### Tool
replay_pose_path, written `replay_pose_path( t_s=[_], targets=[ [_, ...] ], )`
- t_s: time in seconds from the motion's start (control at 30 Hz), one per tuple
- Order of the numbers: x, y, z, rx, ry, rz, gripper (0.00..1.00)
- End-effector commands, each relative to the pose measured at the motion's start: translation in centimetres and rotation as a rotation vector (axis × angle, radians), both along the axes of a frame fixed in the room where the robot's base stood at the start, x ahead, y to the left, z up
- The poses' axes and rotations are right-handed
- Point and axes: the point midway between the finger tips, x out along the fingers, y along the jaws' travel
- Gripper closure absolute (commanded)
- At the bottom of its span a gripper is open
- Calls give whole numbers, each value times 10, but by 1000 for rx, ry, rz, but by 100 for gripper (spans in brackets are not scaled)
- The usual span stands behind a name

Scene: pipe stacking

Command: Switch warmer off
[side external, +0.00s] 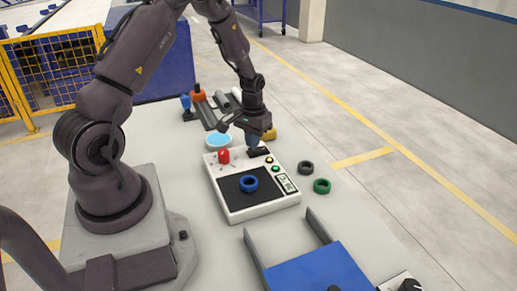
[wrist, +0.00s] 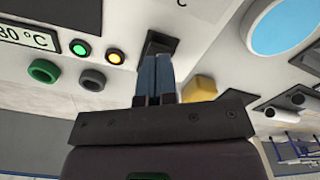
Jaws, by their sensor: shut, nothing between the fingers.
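The warmer (side external: 238,207) is a white box with a dark plate, and a blue ring (side external: 248,183) lies on the plate. Its black switch (side external: 259,152) sits at the back edge of its top and also shows in the wrist view (wrist: 161,41). The display (side external: 287,184) reads about 80 °C in the wrist view. A green light (wrist: 80,48) and an orange light (wrist: 114,57) beside it look lit. My gripper (side external: 252,145) is shut and empty, pointing down with its blue-grey fingertips (wrist: 155,62) at the switch. I cannot tell whether they touch it.
A red knob (side external: 224,156) stands on the warmer left of my gripper. A light-blue dish (side external: 218,141) and a yellow block (side external: 269,134) are close behind. A dark ring (side external: 306,168) and green ring (side external: 322,186) lie on the right. A blue tray (side external: 318,272) is in front.

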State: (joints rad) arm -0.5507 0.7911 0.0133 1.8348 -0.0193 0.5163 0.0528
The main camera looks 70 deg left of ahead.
Motion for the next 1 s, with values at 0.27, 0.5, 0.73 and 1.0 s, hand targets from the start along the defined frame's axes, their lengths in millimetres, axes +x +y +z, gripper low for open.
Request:
replay_pose_path(
  t_s=[0.27, 0.5, 0.73, 1.0],
  targets=[
    [0, 0, -4, 1, -1, 0, 100],
    [0, 0, -8, 1, -1, 0, 100],
    [0, 0, -11, 0, 0, 0, 100],
    [0, 0, -15, 1, -1, 0, 100]
  ],
)
